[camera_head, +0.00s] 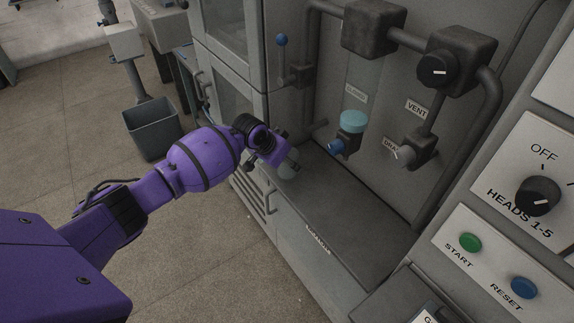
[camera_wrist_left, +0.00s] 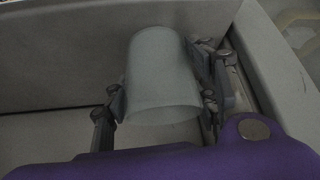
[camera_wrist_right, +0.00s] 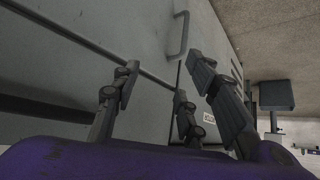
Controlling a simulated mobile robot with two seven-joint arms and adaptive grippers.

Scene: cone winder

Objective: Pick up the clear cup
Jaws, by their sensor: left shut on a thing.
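The clear cup (camera_wrist_left: 160,75) is a translucent grey cup between the fingers of my left gripper (camera_wrist_left: 165,100) in the left wrist view. The fingers touch it on both sides and are shut on it. In the head view the cup (camera_head: 288,167) shows faintly beyond my left gripper (camera_head: 281,158), at the left end of the dark ledge. I cannot tell whether its base touches the ledge. My right gripper (camera_wrist_right: 160,95) is open and empty in the right wrist view, before a grey cabinet front; it is not in the head view.
The dark ledge (camera_head: 345,215) is bare to the right of the cup. A control panel (camera_head: 500,245) stands at right. A grey bin (camera_head: 152,130) stands on the floor at left.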

